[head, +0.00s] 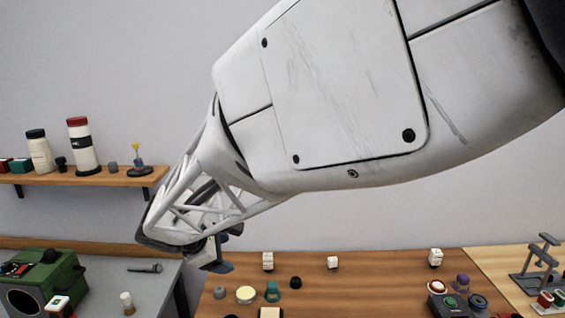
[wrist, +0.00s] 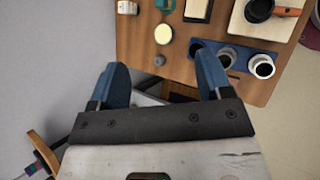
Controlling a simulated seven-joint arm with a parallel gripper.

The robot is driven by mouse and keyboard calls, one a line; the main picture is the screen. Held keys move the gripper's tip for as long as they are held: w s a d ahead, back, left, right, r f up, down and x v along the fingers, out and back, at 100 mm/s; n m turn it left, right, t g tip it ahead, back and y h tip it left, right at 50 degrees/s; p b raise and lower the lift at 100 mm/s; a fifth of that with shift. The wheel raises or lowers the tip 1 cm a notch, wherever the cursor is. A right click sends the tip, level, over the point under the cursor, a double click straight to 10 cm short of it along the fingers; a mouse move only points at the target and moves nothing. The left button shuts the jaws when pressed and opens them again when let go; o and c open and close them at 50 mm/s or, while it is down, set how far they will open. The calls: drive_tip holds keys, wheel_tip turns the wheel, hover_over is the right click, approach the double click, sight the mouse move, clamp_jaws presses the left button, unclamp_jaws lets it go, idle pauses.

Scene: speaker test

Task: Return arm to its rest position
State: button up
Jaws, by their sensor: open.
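My arm crosses the head view from the upper right, with its lattice-framed end reaching down to the left. My gripper (wrist: 163,80) shows in the wrist view with its two blue fingers spread apart and nothing between them. In the head view the gripper (head: 218,262) is small, partly hidden behind the arm's own frame, above the gap between the grey bench and the wooden table. The fingers appear clear of the objects around them.
A green box-like device (head: 62,280) sits on the grey bench (head: 150,285) at left. The wooden table (head: 385,285) holds several small items, including a pale yellow disc (head: 246,294). A wall shelf (head: 90,177) with bottles is at left. In the wrist view, a blue tray (wrist: 237,58) holds cups.

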drive_tip(key=s+d+r+m+g, duration=0.1)
drive_tip(key=s+d+r+m, duration=0.15)
drive_tip(key=d, duration=0.45)
drive_tip(key=s+d+r+m+g, duration=0.1)
drive_tip(key=d+m, duration=0.2)
drive_tip(key=d, duration=0.4)
drive_tip(key=s+d+m+g+y, duration=0.1)
drive_tip(key=s+d+m+y, duration=0.4)
drive_tip(key=s+d+m, duration=0.9)
drive_tip(key=s+d, duration=0.5)
drive_tip(key=s, duration=0.2)
drive_tip(key=shift+s+y, duration=0.15)
drive_tip(key=shift+y, duration=0.15)
